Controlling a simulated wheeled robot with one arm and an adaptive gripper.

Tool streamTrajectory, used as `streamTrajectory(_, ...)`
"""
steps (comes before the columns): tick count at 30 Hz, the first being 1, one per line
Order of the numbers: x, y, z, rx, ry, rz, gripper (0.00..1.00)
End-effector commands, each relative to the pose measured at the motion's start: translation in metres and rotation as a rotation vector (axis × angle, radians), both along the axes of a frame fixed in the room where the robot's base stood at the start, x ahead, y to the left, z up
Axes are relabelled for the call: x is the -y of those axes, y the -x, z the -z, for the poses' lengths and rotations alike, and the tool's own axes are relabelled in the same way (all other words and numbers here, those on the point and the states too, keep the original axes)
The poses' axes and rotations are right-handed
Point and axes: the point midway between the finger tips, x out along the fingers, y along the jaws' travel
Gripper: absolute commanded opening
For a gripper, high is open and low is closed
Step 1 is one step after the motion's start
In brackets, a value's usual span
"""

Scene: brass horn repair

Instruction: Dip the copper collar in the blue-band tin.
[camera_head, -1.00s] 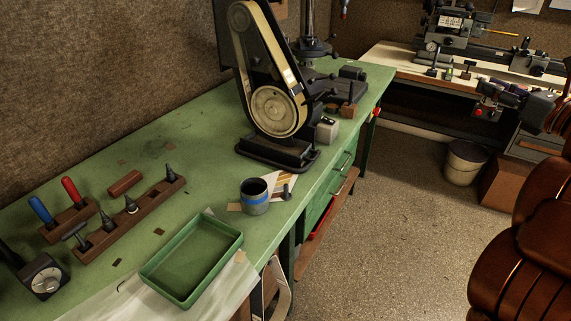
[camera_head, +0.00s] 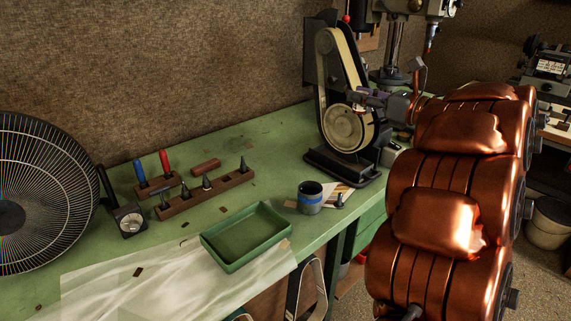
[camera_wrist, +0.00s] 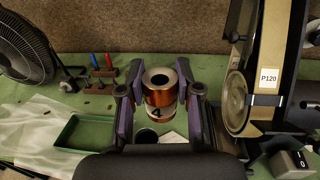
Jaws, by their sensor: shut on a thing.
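The copper collar (camera_wrist: 160,98), a short copper cylinder with a dark round hole and a pale band marked "4", sits between the purple-sided fingers of my gripper (camera_wrist: 160,76) in the wrist view. My gripper is shut on it. In the head view my gripper (camera_head: 366,98) is in front of the belt sander, above the bench; I cannot make out the collar there. The blue-band tin (camera_head: 310,198), grey with an open dark top, stands upright on the green bench, below and left of my gripper. In the wrist view a dark round opening, probably the tin (camera_wrist: 147,135), shows partly below the collar.
The belt sander (camera_head: 343,130) stands close behind my gripper and at right in the wrist view (camera_wrist: 240,102). A green tray (camera_head: 246,237) lies left of the tin. A wooden tool rack (camera_head: 205,195) and a fan (camera_head: 40,190) are farther left.

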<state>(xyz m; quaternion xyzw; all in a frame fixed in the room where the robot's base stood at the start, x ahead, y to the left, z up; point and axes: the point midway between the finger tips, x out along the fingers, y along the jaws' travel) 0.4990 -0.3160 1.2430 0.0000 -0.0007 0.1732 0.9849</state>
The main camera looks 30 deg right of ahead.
Motion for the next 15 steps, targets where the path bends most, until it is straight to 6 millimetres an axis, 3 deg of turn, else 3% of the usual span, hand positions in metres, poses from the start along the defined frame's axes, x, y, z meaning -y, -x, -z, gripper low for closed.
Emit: streamTrajectory(15, -0.049, -0.045, 0.119, 0.005, -0.008, -0.249, 0.0)
